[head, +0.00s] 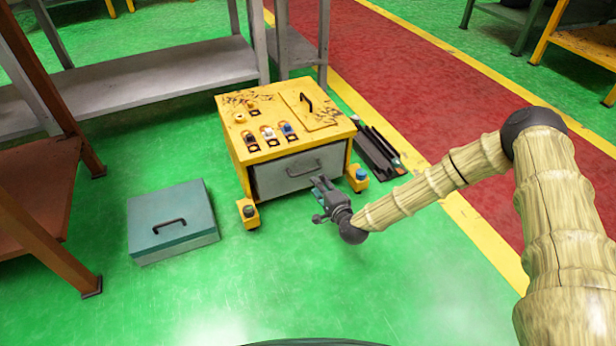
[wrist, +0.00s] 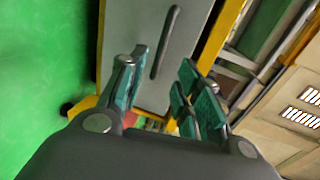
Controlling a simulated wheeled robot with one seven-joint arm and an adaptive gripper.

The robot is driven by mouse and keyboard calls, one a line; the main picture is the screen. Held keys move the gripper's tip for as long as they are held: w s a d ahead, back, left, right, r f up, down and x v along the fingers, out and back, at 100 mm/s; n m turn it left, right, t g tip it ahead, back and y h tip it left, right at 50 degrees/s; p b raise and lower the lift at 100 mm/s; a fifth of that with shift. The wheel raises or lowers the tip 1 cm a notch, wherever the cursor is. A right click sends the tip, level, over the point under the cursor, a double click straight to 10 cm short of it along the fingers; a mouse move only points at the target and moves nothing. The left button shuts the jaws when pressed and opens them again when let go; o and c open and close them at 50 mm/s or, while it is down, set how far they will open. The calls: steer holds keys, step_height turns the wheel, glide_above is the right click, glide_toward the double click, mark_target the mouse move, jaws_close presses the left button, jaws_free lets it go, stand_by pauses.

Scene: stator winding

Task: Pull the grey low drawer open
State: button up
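The grey low drawer (head: 272,181) fills the lower front of a yellow cabinet (head: 240,150) and looks flush with its frame. Its dark bar handle (head: 304,169) runs across the front. My gripper (head: 320,186) is just in front of the drawer's right part, slightly below and right of the handle. In the wrist view, the teal-padded fingers of my gripper (wrist: 164,92) are spread apart with nothing between the pads. The grey drawer front (wrist: 152,92) lies ahead, and the handle (wrist: 166,42) lies beyond the fingertips, lined up roughly with the gap. I see no contact with the handle.
Yellow feet with knobs (head: 248,213) (head: 357,178) stick out at the cabinet's front corners. A teal box with a handle (head: 172,216) lies on the floor at left. Dark rails (head: 375,150) lie right of the cabinet. The green floor in front is clear.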

mark_target(309, 172)
steer(key=shift+b+x, duration=2.45)
steer(key=shift+x, duration=2.85)
jaws_close()
